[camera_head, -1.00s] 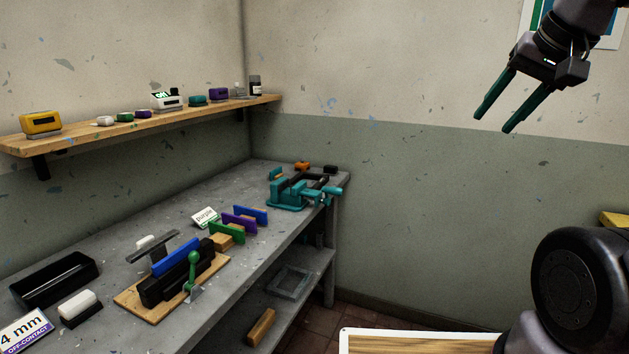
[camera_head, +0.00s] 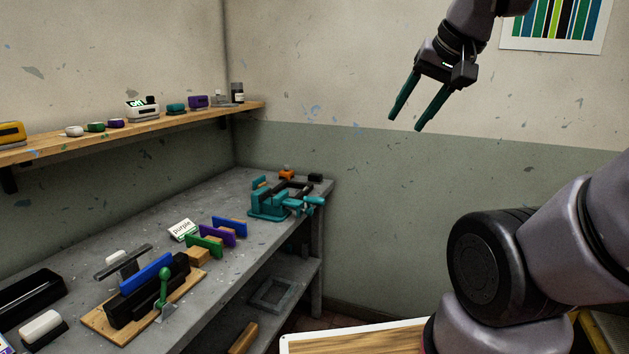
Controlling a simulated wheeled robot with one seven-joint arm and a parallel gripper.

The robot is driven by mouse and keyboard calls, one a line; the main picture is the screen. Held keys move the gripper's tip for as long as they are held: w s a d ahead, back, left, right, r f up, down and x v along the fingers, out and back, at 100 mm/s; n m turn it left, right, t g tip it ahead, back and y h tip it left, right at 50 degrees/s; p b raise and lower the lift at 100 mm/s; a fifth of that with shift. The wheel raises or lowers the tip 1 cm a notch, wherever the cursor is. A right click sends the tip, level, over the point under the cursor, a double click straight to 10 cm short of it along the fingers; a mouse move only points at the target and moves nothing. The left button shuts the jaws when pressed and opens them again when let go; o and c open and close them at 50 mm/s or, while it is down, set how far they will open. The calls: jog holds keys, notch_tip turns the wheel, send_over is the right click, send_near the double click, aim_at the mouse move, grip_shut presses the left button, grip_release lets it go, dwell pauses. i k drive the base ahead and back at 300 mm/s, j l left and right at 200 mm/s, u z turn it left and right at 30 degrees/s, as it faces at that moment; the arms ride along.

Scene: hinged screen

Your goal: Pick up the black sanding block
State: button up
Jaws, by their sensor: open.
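A small black block (camera_head: 315,177), which looks like the black sanding block, lies at the far right corner of the grey workbench (camera_head: 230,195). It is behind the teal vise (camera_head: 270,204) and right of a small orange block (camera_head: 287,174). It is small in view, so its details are unclear. My gripper (camera_head: 405,123) is open and empty, with two dark teal fingers pointing down and left. It is in the air in front of the far wall, higher in the picture and to the right of the black block, clearly apart from it.
A wall shelf (camera_head: 150,127) holds several small items. A wooden board (camera_head: 350,338) shows at the bottom.

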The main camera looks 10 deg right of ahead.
aim_at(316, 178)
jog(key=i+l+u, duration=0.25)
jog(key=i+l, duration=0.2)
jog(key=l, duration=0.2)
jog(key=i+l+u, duration=0.15)
jog(key=l, duration=0.2)
jog(key=i+l+u, duration=0.1)
jog(key=i+l, duration=0.15)
jog(key=l, duration=0.15)
jog(key=i+l+u, duration=0.3)
jog(key=i+l, duration=0.5)
jog(key=l, duration=0.15)
